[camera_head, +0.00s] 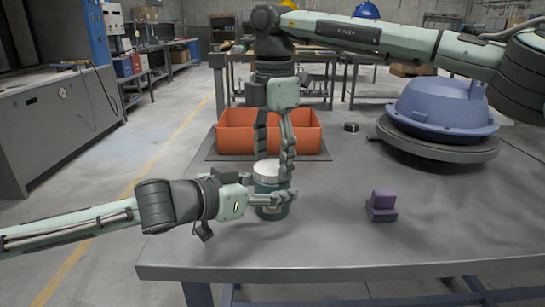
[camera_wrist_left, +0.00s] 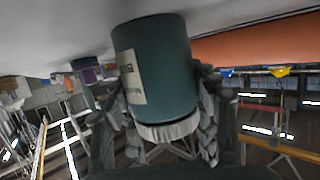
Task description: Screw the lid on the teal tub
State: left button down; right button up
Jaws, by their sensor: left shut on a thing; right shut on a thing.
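The teal tub (camera_head: 270,212) stands upright near the table's front left. My left gripper (camera_head: 272,197) is shut on its side. In the left wrist view the tub (camera_wrist_left: 165,70) appears upside down, with a pale label on its wall. The white ribbed lid (camera_head: 266,168) sits at the tub's mouth; it also shows in the left wrist view (camera_wrist_left: 168,130). My right gripper (camera_head: 274,165) points straight down from above and is shut on the lid, a finger on each side. How far the lid is threaded cannot be seen.
An orange bin (camera_head: 310,138) stands behind the tub on a dark mat (camera_head: 213,147). A purple block-like object (camera_head: 382,206) is to the right. A blue dome (camera_head: 442,108) on a round grey base is at the back right, near a small black piece (camera_head: 351,127). The table's front right is clear.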

pick_arm(q)
jog(key=shift+f, duration=0.1)
pick_arm(e)
jog(key=m, duration=1)
jog(key=shift+s, duration=0.1)
jog(key=o, duration=0.8)
jog(key=shift+o, duration=0.2)
jog(key=shift+r, duration=2.25)
